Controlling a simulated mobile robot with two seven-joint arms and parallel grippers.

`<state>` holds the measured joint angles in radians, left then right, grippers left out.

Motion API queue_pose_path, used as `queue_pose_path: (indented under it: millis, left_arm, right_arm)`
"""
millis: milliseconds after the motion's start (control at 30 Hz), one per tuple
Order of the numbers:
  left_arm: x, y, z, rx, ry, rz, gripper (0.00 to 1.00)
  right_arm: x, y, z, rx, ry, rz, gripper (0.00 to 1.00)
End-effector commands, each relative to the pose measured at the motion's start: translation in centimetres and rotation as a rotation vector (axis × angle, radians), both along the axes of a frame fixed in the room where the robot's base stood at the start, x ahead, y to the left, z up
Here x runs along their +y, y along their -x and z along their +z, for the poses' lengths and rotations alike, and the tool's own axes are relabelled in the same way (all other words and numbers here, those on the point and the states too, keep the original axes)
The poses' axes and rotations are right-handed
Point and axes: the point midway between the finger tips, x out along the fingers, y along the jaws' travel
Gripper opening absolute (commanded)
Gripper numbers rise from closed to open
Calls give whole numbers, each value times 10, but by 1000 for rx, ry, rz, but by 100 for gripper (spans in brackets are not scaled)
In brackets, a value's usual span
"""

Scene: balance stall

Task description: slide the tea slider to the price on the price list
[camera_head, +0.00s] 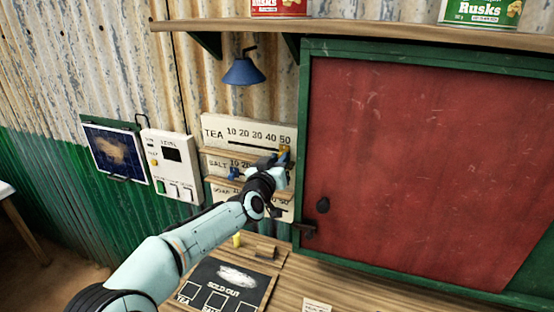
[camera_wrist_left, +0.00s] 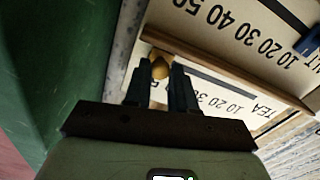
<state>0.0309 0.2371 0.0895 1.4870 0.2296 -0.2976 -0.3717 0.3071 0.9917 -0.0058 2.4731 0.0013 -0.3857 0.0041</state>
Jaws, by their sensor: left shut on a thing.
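The tea slider is a yellow knob (camera_head: 284,149) at the right end of the TEA row, beneath the 50 on the white price board (camera_head: 215,122). My left gripper (camera_head: 283,158) is shut on this knob. In the left wrist view the yellow knob (camera_wrist_left: 160,68) sits between the two dark fingertips (camera_wrist_left: 160,76), and the board appears upside down. The gripper hides part of the TEA scale there. A small white card (camera_head: 317,305) lies at the counter's bottom edge; I cannot read it or tell whether it is the price list. My right gripper is not in view.
Below the TEA row is the SALT row with a blue slider (camera_head: 233,173); a third row is partly covered by my arm. A blue lamp (camera_head: 243,72) hangs above. A green-framed red shutter (camera_head: 420,150) stands close on the right. A SOLD OUT board (camera_head: 232,277) lies on the counter.

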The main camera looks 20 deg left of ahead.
Motion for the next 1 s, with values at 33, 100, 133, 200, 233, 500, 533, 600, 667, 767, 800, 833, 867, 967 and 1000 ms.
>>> queue_pose_path:
  millis: [33, 100, 133, 200, 233, 500, 533, 600, 667, 767, 800, 833, 867, 967, 1000]
  left_arm:
    - [-4, 0, 1, -1, 1, -5, 0]
    - [-4, 0, 1, -1, 1, -6, 0]
    - [-5, 0, 1, -1, 1, -6, 0]
    - [-5, 0, 0, -2, 2, -7, 0]
    - [-5, 0, 0, -2, 2, -7, 0]
    - [-6, 0, 0, -1, 2, -9, 48]
    - [-6, 0, 0, -1, 2, -9, 50]
    - [-5, 0, 0, -1, 2, -7, 50]
    - [-5, 0, 0, 0, 1, -6, 50]
    - [-4, 0, 0, -1, 1, -5, 50]
    - [-4, 0, 0, -1, 1, -4, 50]
    - [-4, 1, 0, -1, 1, -4, 50]
    - [-4, 3, 0, -1, 1, -4, 50]
    - [-4, 13, -1, -2, 1, -4, 50]
    - [-4, 19, -2, -1, 0, -4, 50]
  right_arm:
    - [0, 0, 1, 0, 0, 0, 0]
    - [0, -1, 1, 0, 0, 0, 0]
    - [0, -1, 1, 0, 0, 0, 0]
    - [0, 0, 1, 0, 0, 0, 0]
    - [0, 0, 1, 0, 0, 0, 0]
    - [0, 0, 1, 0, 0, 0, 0]
    - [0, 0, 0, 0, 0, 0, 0]
    - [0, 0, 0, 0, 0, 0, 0]
    - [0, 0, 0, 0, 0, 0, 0]
    - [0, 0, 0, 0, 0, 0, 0]
    - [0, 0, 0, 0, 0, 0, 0]
    - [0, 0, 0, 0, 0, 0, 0]
    - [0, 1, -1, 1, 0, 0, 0]
    - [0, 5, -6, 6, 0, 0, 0]
    - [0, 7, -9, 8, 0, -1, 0]
